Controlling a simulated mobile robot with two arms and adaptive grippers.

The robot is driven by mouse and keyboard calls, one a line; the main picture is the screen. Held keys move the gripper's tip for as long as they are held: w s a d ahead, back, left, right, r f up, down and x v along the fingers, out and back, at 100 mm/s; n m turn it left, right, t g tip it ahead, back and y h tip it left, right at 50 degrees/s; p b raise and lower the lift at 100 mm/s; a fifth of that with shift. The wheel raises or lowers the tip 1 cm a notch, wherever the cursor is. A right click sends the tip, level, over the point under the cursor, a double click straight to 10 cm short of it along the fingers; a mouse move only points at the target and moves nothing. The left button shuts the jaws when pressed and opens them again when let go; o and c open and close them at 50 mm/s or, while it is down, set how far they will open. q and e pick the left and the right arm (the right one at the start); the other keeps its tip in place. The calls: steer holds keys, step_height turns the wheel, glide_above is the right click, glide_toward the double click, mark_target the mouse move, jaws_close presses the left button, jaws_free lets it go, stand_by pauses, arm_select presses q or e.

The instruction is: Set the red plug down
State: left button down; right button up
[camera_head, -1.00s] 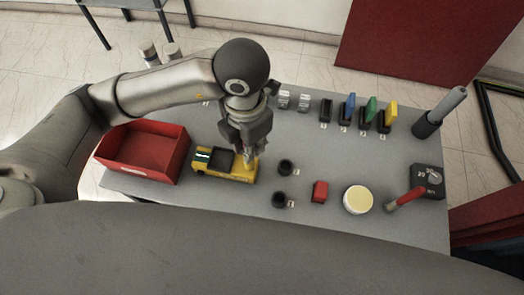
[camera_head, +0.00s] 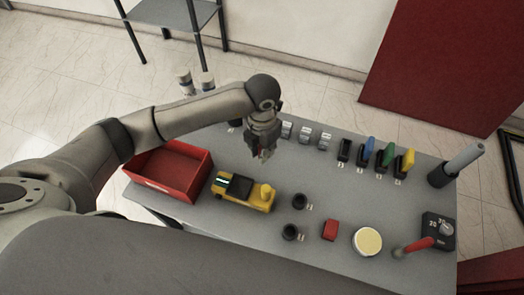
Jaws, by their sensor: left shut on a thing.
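My left gripper (camera_head: 262,150) is above the table behind the yellow device, its fingers pointing down. It is shut on a small reddish thing (camera_head: 266,154), which looks like the red plug; the fingers hide most of it. A gap shows between it and the yellow device (camera_head: 244,193), which has a dark screen part and a yellow knob on its right end. My right gripper is not in view.
A red open bin (camera_head: 206,182) stands on the grey table (camera_head: 330,180) at left. Black sockets (camera_head: 299,201), a red block (camera_head: 329,230), a pale round disc (camera_head: 367,241) and a red-handled lever (camera_head: 418,244) are in front.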

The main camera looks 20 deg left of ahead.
arm_select(q)
steer(key=shift+w+a+f, duration=0.2)
steer(key=shift+w+f, duration=0.15)
steer(key=shift+f, duration=0.2)
step_height(320, 180, down, 3)
steer(key=shift+r+p, duration=0.1)
steer(key=shift+p, duration=0.85)
steer(key=shift+w+f, duration=0.1)
steer(key=shift+f, duration=0.15)
steer(key=shift+f, duration=0.1)
steer(key=c, duration=1.8)
jaws_free()
steer(key=shift+f+b, duration=0.1)
steer(key=shift+b, duration=0.2)
steer(key=o, duration=0.5)
steer(key=shift+c, duration=0.2)
